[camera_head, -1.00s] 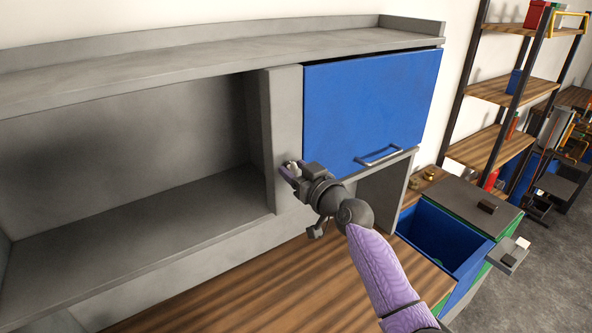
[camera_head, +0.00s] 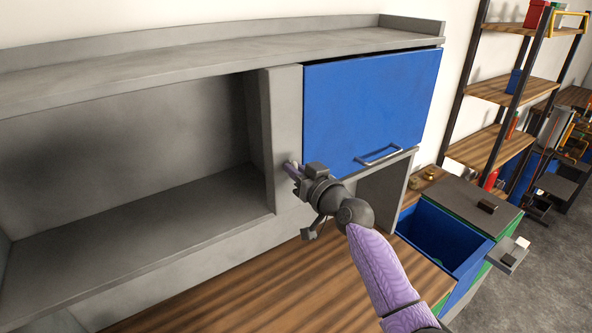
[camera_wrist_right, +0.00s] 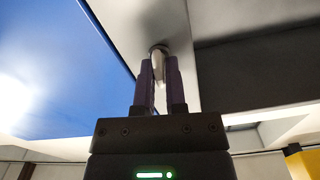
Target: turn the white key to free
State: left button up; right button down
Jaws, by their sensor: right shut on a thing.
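The white key (camera_wrist_right: 158,64) sits on the front of the grey upright panel (camera_head: 285,130), between the open shelf and the blue door. My right gripper (camera_head: 291,169) is at this panel, shut on the key. In the right wrist view the two purple fingers (camera_wrist_right: 158,82) press on the key from both sides, with its round mount just past their tips. In the head view the fingers hide the key. My left gripper is in neither view.
The closed blue door (camera_head: 370,105) with its bar handle (camera_head: 378,156) is just right of the gripper. The grey shelf (camera_head: 140,235) on the left is empty. An open blue drawer (camera_head: 440,240) stands out at lower right, below the wooden counter's level.

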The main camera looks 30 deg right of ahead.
jog(key=m, duration=0.4)
jog(key=shift+d, duration=0.1)
jog(key=m, duration=0.4)
jog(key=shift+p, duration=0.35)
jog(key=m, duration=0.4)
jog(key=shift+f+p, duration=0.1)
jog(key=shift+p, duration=0.25)
jog(key=shift+f+m+p, duration=0.1)
jog(key=shift+m+p, duration=0.2)
jog(key=shift+m, duration=1.8)
jog(key=c, duration=0.7)
grip_release()
jog(key=shift+d, duration=0.1)
